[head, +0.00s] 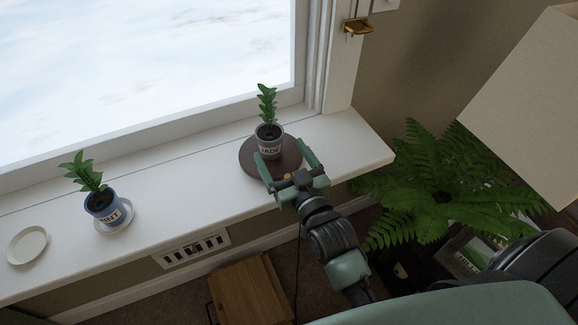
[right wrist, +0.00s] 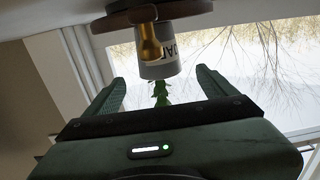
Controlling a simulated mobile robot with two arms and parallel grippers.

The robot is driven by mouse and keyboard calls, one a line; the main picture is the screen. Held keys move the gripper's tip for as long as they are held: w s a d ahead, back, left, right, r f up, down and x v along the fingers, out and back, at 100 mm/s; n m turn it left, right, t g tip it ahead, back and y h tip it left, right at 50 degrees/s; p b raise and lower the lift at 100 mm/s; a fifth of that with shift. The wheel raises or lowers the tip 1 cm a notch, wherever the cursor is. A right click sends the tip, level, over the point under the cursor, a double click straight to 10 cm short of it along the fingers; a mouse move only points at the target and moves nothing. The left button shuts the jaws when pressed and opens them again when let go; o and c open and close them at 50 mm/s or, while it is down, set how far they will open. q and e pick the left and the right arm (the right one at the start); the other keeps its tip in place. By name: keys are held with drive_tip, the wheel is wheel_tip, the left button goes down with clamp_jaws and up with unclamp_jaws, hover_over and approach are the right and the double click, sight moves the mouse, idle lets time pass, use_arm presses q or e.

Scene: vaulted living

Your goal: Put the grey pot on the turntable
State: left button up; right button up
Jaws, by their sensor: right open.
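The grey pot (head: 269,140), with a "JADE" label and a green plant, stands upright on the round dark brown turntable (head: 250,168) on the white windowsill. My right gripper (head: 286,160) is open at the turntable's near side, its fingers pointing toward the pot, one to each side. In the right wrist view, which is upside down, the pot (right wrist: 158,68) shows beyond the open fingers, its base against the turntable (right wrist: 113,20). A brass knob (right wrist: 150,42) on the turntable's near side partly covers the pot. My left gripper is not in view.
A blue pot (head: 101,203) labelled "MINT" stands on a saucer (head: 128,222) at left. An empty white saucer (head: 27,245) lies farther left. The sill (head: 185,190) between blue pot and turntable is clear. A fern (head: 440,190) and lampshade (head: 525,105) are at right.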

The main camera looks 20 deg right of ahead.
drive_tip(key=shift+s+d, duration=0.15)
drive_tip(key=shift+s, duration=2.05)
